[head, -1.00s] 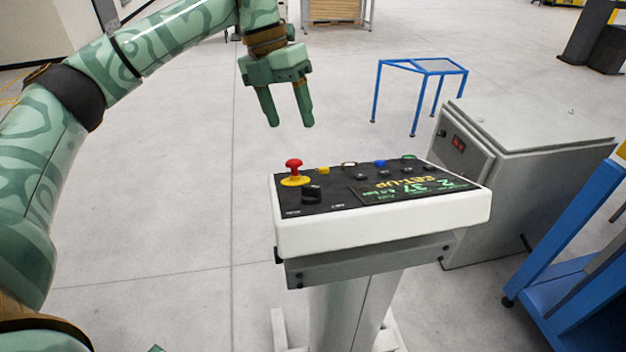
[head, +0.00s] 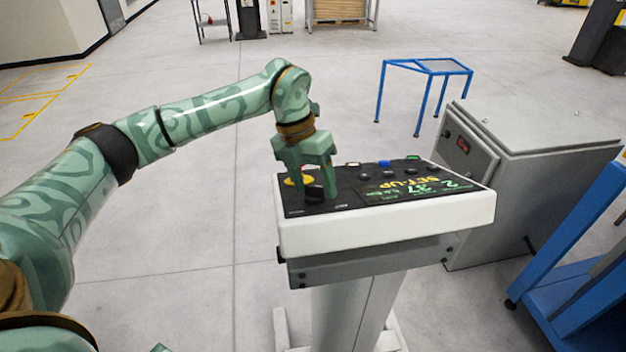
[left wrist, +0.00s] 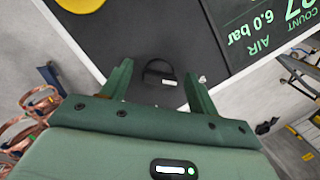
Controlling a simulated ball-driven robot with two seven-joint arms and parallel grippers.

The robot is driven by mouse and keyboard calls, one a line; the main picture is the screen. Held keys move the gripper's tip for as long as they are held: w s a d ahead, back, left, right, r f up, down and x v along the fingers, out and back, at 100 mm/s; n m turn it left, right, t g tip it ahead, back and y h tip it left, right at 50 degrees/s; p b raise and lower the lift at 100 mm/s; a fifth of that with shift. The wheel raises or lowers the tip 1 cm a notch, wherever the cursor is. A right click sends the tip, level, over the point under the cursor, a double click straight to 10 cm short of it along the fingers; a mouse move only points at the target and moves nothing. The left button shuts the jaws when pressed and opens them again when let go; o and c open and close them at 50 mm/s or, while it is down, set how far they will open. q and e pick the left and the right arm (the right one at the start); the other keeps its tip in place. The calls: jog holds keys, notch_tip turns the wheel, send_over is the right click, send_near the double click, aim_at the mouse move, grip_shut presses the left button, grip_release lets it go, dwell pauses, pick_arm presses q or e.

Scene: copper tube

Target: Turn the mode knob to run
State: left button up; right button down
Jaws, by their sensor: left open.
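The black mode knob (head: 314,193) sits near the front left of the control panel (head: 380,230), and the display (head: 410,188) reads SET-UP. My left gripper (head: 314,192) is open and reaches down at the knob, one finger on either side. In the left wrist view the knob (left wrist: 158,72), with a pale mark, lies between the tips of my left gripper (left wrist: 158,82). Whether the fingers touch it I cannot tell. My right gripper does not show.
A yellow ring (head: 296,180) lies just behind the knob, its red button hidden by my gripper. Several other buttons line the panel's back edge. A grey cabinet (head: 540,130) stands right of the panel. Copper tubes (left wrist: 22,125) show at the wrist view's left.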

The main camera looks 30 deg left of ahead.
pick_arm(q)
jog(key=c, duration=1)
jog(key=shift+m, duration=0.4)
jog(key=m+h+p, duration=0.1)
jog(key=m, duration=0.2)
jog(key=shift+r, duration=0.1)
jog(key=m+g, duration=0.1)
jog(key=m, duration=0.2)
jog(key=shift+w+m+h, duration=0.1)
jog(key=shift+m+h, duration=0.2)
jog(key=shift+h, duration=0.1)
jog(key=m+g+h, duration=0.1)
jog(key=m, duration=0.3)
jog(key=shift+m, duration=0.3)
jog(key=m+g+b, duration=0.1)
jog(key=m, duration=0.2)
jog(key=m+b, duration=0.1)
jog(key=m, duration=0.1)
jog(key=shift+m+g, duration=0.4)
